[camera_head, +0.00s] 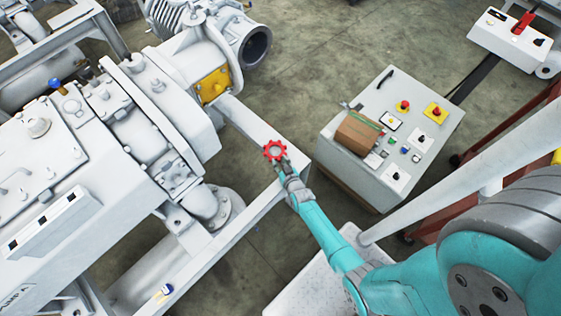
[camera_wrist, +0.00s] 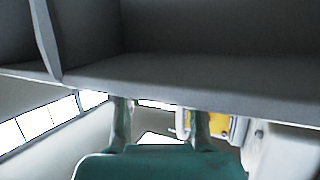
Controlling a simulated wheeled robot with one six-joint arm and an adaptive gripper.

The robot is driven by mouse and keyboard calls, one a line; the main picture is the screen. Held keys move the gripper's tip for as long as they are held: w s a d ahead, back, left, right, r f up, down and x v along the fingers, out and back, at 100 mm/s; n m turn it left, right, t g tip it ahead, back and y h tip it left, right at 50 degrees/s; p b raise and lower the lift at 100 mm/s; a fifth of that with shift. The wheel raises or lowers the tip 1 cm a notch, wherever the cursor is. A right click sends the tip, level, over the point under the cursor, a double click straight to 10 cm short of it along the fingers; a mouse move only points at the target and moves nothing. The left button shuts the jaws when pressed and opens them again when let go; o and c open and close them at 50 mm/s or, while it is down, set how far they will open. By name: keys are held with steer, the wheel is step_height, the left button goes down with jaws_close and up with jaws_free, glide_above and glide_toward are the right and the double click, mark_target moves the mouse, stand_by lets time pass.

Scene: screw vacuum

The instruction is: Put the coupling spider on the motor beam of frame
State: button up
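The coupling spider (camera_head: 275,150) is a small red toothed ring with an open centre. In the head view it shows at the far end of my gripper (camera_head: 284,167), over the right corner of the light grey motor beam (camera_head: 248,122). Whether it rests on the beam or is held just above it, I cannot tell. In the wrist view my gripper's two fingers (camera_wrist: 160,112) stand apart. Their tips end at the edge of a broad grey surface (camera_wrist: 180,75), and the spider does not show there. Whether the fingers clasp the spider is not clear.
A large white pump (camera_head: 120,140) fills the left, with a yellow plate (camera_head: 213,86) near the beam. A control box (camera_head: 390,130) with buttons stands right of the beam corner. A pale railing (camera_head: 450,200) crosses near my arm. Open floor (camera_head: 330,45) lies behind.

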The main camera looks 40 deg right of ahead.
steer(key=shift+r, duration=0.1)
steer(key=v, duration=1.2)
steer(key=s+a+r+n+t+y, duration=0.1)
steer(key=s+a+r+n+y, duration=0.1)
steer(key=s+a+r, duration=0.65)
steer(key=s+a+r+n+t+y, duration=0.1)
steer(key=s+a+r, duration=0.2)
steer(key=s+r, duration=1)
step_height(320, 180, up, 14)
steer(key=s+a+n+y, duration=0.1)
steer(key=s+a+y, duration=0.1)
steer(key=shift+a, duration=0.15)
steer(key=shift+s+r, duration=0.1)
steer(key=shift+s, duration=0.1)
